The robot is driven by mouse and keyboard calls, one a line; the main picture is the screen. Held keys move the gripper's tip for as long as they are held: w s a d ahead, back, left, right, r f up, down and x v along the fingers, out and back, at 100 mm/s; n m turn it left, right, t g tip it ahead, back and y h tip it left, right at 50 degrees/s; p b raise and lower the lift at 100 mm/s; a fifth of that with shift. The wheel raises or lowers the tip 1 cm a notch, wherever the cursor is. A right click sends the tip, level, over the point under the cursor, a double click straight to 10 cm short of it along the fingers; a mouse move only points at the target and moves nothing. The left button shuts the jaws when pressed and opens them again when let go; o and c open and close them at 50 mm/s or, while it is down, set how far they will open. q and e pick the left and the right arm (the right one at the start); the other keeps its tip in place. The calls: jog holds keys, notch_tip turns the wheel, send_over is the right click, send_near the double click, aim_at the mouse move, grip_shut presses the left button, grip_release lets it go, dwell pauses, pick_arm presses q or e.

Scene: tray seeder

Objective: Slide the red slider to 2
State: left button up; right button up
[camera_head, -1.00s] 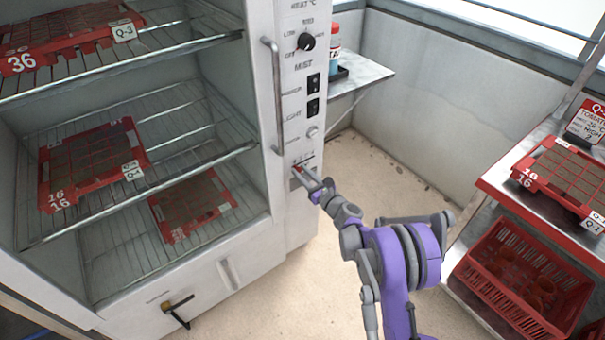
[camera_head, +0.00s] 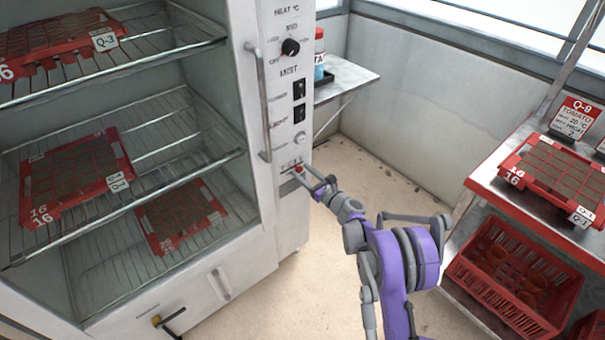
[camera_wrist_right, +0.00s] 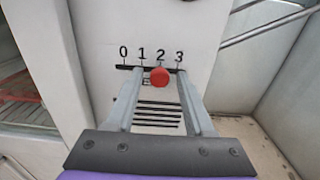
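The red slider (camera_wrist_right: 159,77) is a round red knob on a dark horizontal slot in the cabinet's white panel. In the right wrist view it shows straight below the printed 2 of the scale 0 to 3. It also shows small in the head view (camera_head: 299,169). My right gripper (camera_wrist_right: 159,82) is open, with one finger on each side of the knob and a visible gap to each. In the head view the right gripper (camera_head: 314,179) is at the lower part of the panel. My left gripper is in neither view.
The panel also carries a heat dial (camera_head: 290,47), two black switches and a small knob (camera_head: 300,138). A vertical door handle (camera_head: 262,105) stands left of them. A metal shelf (camera_head: 350,76) is behind; a rack with a red crate (camera_head: 512,280) is right.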

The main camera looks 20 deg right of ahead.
jog(key=shift+o, duration=0.3)
jog(key=p+v, duration=0.1)
jog(key=v, duration=0.9)
jog(key=shift+s, duration=0.4)
jog(key=shift+d, duration=0.15)
